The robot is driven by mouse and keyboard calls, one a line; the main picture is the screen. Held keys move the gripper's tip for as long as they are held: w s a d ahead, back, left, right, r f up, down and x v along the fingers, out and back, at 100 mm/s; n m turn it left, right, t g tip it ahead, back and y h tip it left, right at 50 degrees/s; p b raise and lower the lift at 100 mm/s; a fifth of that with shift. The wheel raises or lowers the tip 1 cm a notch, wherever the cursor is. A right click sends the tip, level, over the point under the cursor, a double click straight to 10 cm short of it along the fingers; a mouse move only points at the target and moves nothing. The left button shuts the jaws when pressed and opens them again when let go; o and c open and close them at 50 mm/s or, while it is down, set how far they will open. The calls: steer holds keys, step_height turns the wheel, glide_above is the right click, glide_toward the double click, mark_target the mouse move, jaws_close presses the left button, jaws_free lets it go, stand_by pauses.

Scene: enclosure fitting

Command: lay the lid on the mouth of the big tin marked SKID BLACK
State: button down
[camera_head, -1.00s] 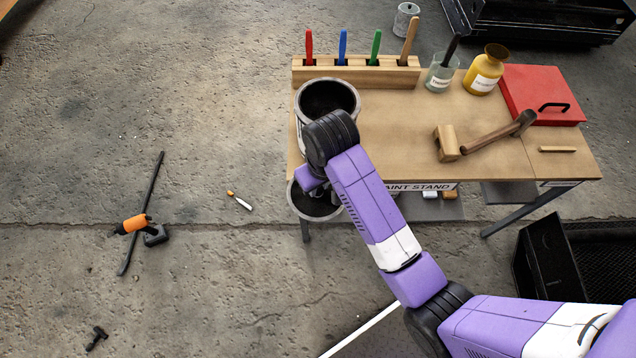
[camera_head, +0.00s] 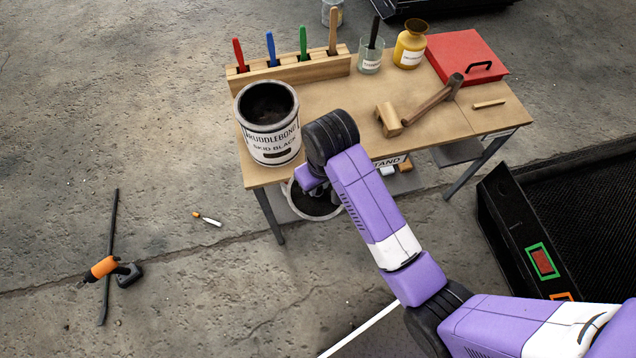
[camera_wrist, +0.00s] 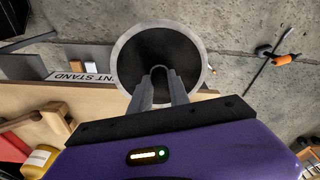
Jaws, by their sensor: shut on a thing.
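The big tin (camera_head: 271,150) marked SKID BLACK stands upright at the left front corner of the table. Its mouth is open and dark inside. My gripper (camera_wrist: 160,75) is shut on the lid, a round dark disc with a pale grey rim (camera_wrist: 123,65). In the head view the lid (camera_head: 312,207) shows just below the table's front edge, right of and lower in the picture than the tin, apart from it. My wrist hides part of the lid there, and the fingertips are hard to see. The tin does not show in the wrist view.
The wooden table (camera_head: 330,105) holds a rack (camera_head: 290,73) of colored-handled tools, a glass jar (camera_head: 370,58), a yellow bottle (camera_head: 410,45), a mallet (camera_head: 390,118) and a red case (camera_head: 465,58). A black crate (camera_head: 520,235) stands right. A drill (camera_head: 105,267) lies on the floor left.

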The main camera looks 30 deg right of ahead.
steer(key=shift+w+a+r, duration=0.15)
steer(key=shift+w+r, duration=0.05)
steer(key=shift+r, duration=0.05)
steer(key=shift+w+a+r, duration=0.3)
steer(key=shift+w+r, duration=0.15)
steer(key=shift+w, duration=0.1)
steer(key=shift+w+r, duration=0.4)
steer(key=shift+w, duration=0.05)
